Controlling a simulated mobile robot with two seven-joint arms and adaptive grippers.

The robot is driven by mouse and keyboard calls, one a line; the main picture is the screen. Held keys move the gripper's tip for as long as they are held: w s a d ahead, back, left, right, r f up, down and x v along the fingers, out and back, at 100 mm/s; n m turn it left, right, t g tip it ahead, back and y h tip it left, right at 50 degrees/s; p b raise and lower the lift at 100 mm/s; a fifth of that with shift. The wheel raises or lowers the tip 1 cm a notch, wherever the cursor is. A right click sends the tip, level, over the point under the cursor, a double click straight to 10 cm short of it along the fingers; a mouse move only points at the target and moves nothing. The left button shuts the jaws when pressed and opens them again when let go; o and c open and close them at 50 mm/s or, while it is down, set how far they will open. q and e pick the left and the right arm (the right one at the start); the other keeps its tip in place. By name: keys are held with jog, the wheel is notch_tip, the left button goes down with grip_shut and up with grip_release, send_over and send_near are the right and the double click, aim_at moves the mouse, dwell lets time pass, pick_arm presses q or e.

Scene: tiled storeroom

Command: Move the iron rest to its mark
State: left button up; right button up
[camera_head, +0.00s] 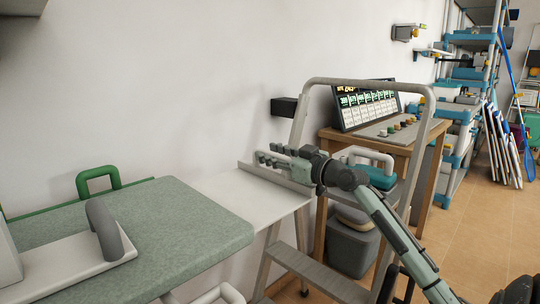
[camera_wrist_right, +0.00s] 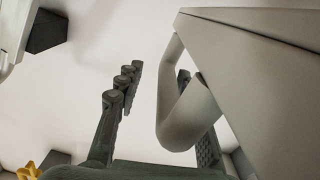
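My right gripper (camera_head: 277,155) is at that lip, fingers pointing left. In the right wrist view its fingers (camera_wrist_right: 160,95) are apart. A thick pale loop handle (camera_wrist_right: 190,115), joined to a grey panel, reaches between them and partly hides the right finger. I cannot tell whether the fingers touch it. No mark can be made out. My left gripper is out of view.
A stepladder (camera_head: 365,84) stands around my right arm. Behind it are a wooden table (camera_head: 424,145) and a grey bin (camera_head: 350,248). A plate with a grey handle (camera_head: 103,230) lies on the board. A black box (camera_head: 284,107) is on the wall. Floor is open at right.

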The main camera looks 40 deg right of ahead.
jog(key=shift+a, duration=0.15)
jog(key=shift+s, duration=0.2)
jog(key=s, duration=0.7)
jog(key=s+d, duration=0.1)
jog(key=s, duration=0.3)
jog(key=shift+s, duration=0.3)
